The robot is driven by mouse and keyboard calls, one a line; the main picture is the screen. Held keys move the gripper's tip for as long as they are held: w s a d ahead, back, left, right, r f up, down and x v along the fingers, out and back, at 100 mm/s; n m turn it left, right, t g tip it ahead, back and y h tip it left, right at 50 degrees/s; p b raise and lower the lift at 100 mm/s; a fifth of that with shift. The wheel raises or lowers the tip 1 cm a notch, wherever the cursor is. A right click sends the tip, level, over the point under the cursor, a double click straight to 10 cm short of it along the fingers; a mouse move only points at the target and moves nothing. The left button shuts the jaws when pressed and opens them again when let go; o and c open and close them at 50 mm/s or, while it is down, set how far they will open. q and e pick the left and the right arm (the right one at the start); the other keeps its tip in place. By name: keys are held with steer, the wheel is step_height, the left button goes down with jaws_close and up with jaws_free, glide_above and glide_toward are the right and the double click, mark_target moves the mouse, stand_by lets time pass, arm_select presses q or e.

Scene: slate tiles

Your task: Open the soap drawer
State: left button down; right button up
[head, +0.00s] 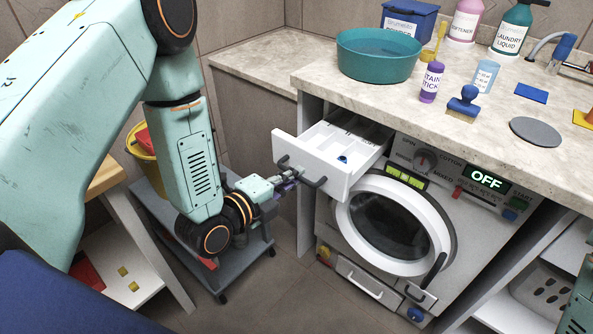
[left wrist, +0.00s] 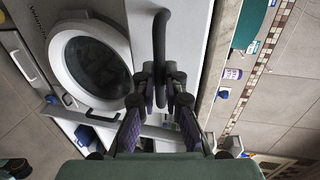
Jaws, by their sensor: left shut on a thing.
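The white soap drawer (head: 312,165) stands pulled out from the upper left of the washing machine (head: 440,185). Its compartments show from above, with a small blue piece inside. A dark bar handle (head: 316,183) is on its front. My left gripper (head: 291,175) is at the drawer front, shut on the handle. In the left wrist view the dark handle (left wrist: 160,40) runs up from between the fingers of my left gripper (left wrist: 164,92). The exact finger contact is small in the head view. My right gripper is not in view.
The machine's round door (head: 395,225) is closed below the drawer, and its display reads OFF. The counter (head: 450,110) above holds a teal basin (head: 378,55), bottles and a blue-handled brush (head: 463,103). A grey cart (head: 245,265) stands left of the machine, near my left arm.

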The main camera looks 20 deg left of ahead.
arm_select(q)
steer(key=shift+s+a+r, duration=0.1)
steer(key=shift+s+a, duration=0.1)
steer(key=shift+s, duration=0.2)
steer(key=c, duration=1.4)
jaws_free()
steer(key=shift+v, duration=5.95)
